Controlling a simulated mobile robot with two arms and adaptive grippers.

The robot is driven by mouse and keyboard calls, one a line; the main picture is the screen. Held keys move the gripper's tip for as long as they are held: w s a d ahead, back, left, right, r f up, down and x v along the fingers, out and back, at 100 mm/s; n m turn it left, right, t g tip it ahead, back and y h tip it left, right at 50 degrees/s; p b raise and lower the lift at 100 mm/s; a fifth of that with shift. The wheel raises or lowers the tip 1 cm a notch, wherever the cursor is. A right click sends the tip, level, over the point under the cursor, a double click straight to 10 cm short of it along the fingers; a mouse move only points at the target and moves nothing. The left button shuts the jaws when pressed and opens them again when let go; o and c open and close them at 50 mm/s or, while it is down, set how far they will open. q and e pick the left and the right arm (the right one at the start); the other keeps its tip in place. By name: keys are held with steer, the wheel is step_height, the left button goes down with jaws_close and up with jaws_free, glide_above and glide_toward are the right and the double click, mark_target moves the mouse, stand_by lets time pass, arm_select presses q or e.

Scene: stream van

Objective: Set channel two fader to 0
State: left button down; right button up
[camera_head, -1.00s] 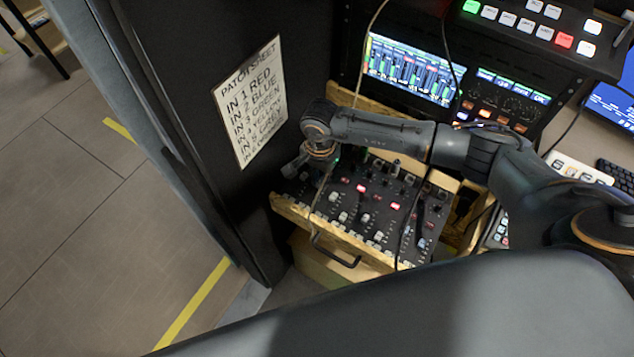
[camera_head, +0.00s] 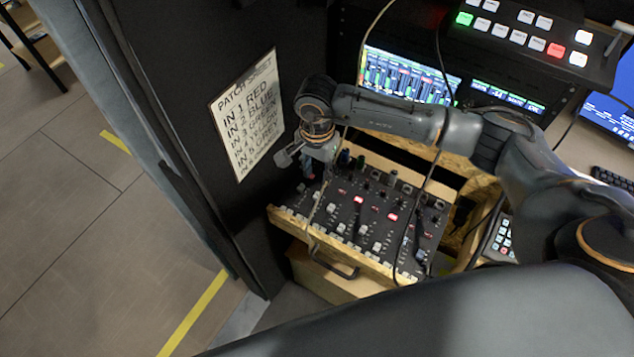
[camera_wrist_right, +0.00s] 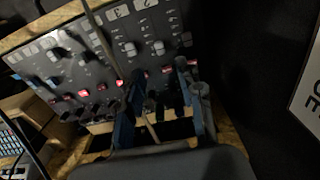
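The black mixer panel (camera_head: 345,222) sits in a wooden drawer-like frame, with rows of knobs, fader caps and red-lit buttons. My right gripper (camera_head: 290,158) is above its left rear side in the head view. In the right wrist view the two blue-grey fingers (camera_wrist_right: 162,78) are spread with a gap between them; the gripper is open and holds nothing visible. Beyond the tips are pale fader caps; the one below the printed "2" (camera_wrist_right: 143,4) appears to be the channel two fader (camera_wrist_right: 158,47). Its exact scale setting is too small to read. My left gripper is not in view.
A thin cable (camera_wrist_right: 104,45) hangs across the panel near the fingers. A dark wall with a patch sheet (camera_head: 246,118) stands close on the left. Screens (camera_head: 410,75) and a button switcher (camera_head: 520,35) are behind the arm. A black handle (camera_head: 333,267) juts below the front.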

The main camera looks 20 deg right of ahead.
steer(key=shift+r, duration=1.75)
steer(key=shift+s, duration=0.1)
